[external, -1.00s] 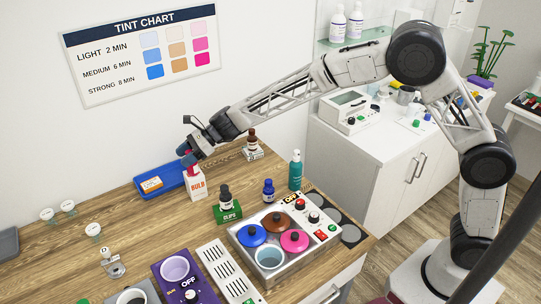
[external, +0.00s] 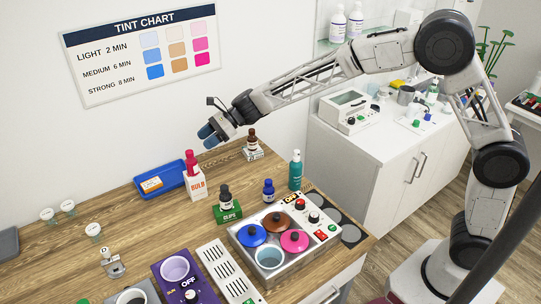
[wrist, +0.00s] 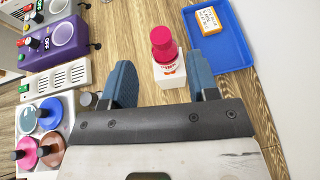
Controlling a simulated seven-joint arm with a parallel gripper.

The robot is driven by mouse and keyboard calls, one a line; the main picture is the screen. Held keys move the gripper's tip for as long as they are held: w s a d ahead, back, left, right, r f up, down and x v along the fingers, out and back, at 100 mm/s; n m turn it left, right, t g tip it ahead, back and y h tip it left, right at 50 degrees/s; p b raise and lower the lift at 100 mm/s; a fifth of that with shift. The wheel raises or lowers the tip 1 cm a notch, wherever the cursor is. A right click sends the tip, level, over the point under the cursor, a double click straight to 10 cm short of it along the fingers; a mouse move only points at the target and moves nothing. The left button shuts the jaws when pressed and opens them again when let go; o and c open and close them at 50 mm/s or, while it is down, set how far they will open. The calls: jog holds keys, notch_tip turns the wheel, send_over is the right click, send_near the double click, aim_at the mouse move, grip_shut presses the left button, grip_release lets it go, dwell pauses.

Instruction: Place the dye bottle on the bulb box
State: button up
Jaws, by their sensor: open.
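The red-pink dye bottle (external: 191,163) stands upright on top of the white bulb box (external: 197,187), which has red lettering. In the wrist view the bottle (wrist: 163,42) rests on the box (wrist: 170,76), near the gap between the fingers. My gripper (external: 207,135) is open and empty. It is above and slightly right of the bottle in the external view, apart from it. Its two blue fingers (wrist: 160,62) are spread wide in the wrist view. The bottle's lower part is clear of the fingers.
A blue tray (external: 148,195) with an orange-and-white box lies left of the bulb box. A dark bottle (external: 224,194) stands on a green clips box (external: 228,214). A brown bottle (external: 252,140), a blue bottle (external: 268,191), a teal bottle (external: 295,171) and a pot warmer (external: 245,262) are nearby.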

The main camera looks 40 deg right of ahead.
jog(key=shift+v, duration=1.35)
jog(key=s+d+r+n+h, duration=0.2)
jog(key=s+d+n, duration=0.1)
jog(key=s+d, duration=0.55)
jog(key=s+d+r+n+h, duration=0.2)
jog(key=s+d+n, duration=0.25)
jog(key=d, duration=0.65)
jog(key=s+d+r+n+h, duration=0.2)
jog(key=s+d+n, duration=0.1)
jog(key=s+d, duration=0.55)
jog(key=s+d+f+n+h, duration=0.2)
jog(key=s+d+n+h, duration=0.1)
jog(key=s+d, duration=0.9)
jog(key=s+d+f+n+t+h, duration=0.1)
jog(key=s+d+f+n+h, duration=0.2)
jog(key=s+d, duration=0.8)
jog(key=d+n+h, duration=0.1)
jog(key=n, duration=0.1)
jog(key=shift+s+n, duration=0.35)
jog(key=shift+s, duration=0.05)
